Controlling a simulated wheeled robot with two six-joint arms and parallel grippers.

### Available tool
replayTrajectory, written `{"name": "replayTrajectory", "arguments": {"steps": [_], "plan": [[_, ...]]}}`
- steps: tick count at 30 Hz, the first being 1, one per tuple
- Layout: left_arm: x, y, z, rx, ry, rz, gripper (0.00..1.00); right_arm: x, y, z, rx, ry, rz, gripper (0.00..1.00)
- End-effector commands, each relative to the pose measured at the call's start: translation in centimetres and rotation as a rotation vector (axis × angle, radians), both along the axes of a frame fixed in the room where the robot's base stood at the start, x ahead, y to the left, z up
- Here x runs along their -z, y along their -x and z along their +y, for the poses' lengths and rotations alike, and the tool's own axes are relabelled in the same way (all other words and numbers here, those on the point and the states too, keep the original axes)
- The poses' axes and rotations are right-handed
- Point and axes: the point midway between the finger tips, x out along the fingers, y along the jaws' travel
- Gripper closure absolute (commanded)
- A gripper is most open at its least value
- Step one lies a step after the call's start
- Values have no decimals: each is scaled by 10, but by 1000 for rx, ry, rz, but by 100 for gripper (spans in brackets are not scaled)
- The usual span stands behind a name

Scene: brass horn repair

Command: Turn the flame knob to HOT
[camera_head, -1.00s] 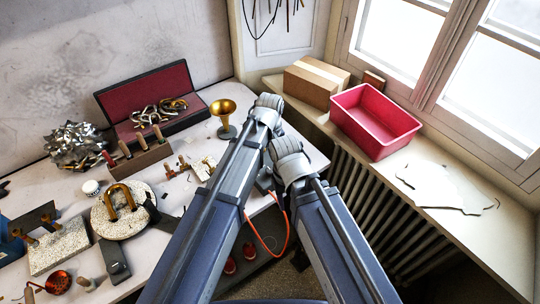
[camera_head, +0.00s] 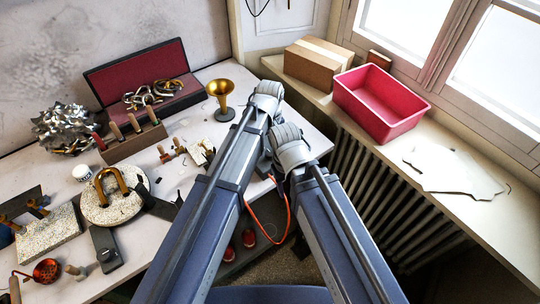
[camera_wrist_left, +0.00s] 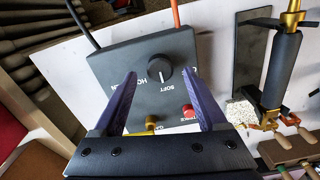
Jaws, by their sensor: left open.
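The flame knob (camera_wrist_left: 160,73) is a round black dial with a pale mark, on a dark grey control box (camera_wrist_left: 115,62) in the left wrist view. The words HOT and SOFT are printed around it, with HOT to its left in the picture. My left gripper (camera_wrist_left: 160,76) is open, with one purple finger on each side of the knob in the picture. I cannot tell whether the fingers touch it. In the head view my arm links hide the knob and most of the box. I cannot make out the right gripper.
The box also has a red button (camera_wrist_left: 189,111), a brass valve (camera_wrist_left: 151,122) and black and orange cables. A brass horn bell (camera_head: 221,97), an open case (camera_head: 135,78) and tools crowd the bench. A pink tray (camera_head: 380,103) stands on the window sill.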

Motion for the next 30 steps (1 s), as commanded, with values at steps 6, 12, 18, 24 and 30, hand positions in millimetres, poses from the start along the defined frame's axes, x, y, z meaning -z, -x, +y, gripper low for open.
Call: {"name": "replayTrajectory", "arguments": {"steps": [6, 12, 18, 24, 30], "plan": [[22, 0, 0, 0, 0, 0, 26, 23, 0, 0, 0, 0, 0, 50], [22, 0, 0, 0, 0, 0, 26, 22, 0, 0, 0, 0, 0, 50], [22, 0, 0, 0, 0, 0, 38, 22, 0, 0, 0, 0, 0, 50], [22, 0, 0, 0, 0, 0, 60, 22, 0, 0, 0, 0, 0, 50], [22, 0, 0, 0, 0, 0, 83, 22, 0, 0, 0, 0, 0, 50]]}}
